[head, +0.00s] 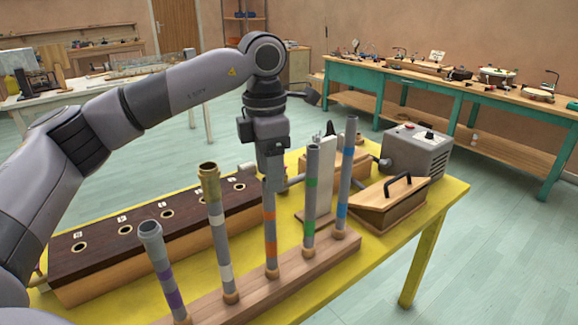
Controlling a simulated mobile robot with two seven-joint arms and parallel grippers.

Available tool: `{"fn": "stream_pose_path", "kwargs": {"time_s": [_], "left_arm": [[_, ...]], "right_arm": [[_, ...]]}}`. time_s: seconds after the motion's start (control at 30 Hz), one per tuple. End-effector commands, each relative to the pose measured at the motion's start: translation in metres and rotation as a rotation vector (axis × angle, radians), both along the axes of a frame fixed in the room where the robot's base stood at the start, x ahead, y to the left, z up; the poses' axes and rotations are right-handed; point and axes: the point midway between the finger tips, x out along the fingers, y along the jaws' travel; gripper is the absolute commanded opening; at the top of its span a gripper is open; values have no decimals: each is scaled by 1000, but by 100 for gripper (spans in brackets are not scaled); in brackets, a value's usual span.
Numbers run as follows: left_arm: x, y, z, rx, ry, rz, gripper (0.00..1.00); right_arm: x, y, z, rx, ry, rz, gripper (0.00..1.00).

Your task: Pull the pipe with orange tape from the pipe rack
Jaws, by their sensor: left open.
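The pipe with orange tape (271,243) stands upright in the middle of the wooden pipe rack (330,252), its foot in a socket. My left gripper (272,182) points down at the upper end of this pipe and hides its top. It is open; I cannot tell whether its fingers touch the pipe. To the left in the rack stand the white-taped pipe (218,226) and the purple-taped pipe (161,268). To the right stand the green-taped pipe (311,198) and the blue-taped pipe (345,180), close to the gripper. My right gripper is out of view.
The rack stands on a yellow table (428,217). A long dark-topped box (145,222) with holes lies behind the left pipes. A wooden box with a black handle (388,206) and a grey machine (418,150) stand at right. A green bench (450,97) is farther back.

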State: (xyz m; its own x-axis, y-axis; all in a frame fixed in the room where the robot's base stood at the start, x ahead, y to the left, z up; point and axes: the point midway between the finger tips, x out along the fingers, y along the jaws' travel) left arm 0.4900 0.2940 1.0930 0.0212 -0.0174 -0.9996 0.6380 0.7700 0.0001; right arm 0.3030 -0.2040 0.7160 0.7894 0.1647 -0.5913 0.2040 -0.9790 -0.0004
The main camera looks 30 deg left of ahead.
Motion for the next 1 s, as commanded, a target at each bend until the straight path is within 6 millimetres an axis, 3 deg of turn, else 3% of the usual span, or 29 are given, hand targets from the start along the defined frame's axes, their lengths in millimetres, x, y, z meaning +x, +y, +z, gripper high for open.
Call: {"fn": "stream_pose_path", "kwargs": {"time_s": [0.6,0.97,1.0], "left_arm": [[-4,5,-72,19,23,-15,56],[-4,4,-77,20,21,-15,56],[-4,4,-77,20,21,-15,42]], "right_arm": [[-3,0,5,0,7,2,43],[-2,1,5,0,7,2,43],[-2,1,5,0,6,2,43]]}}
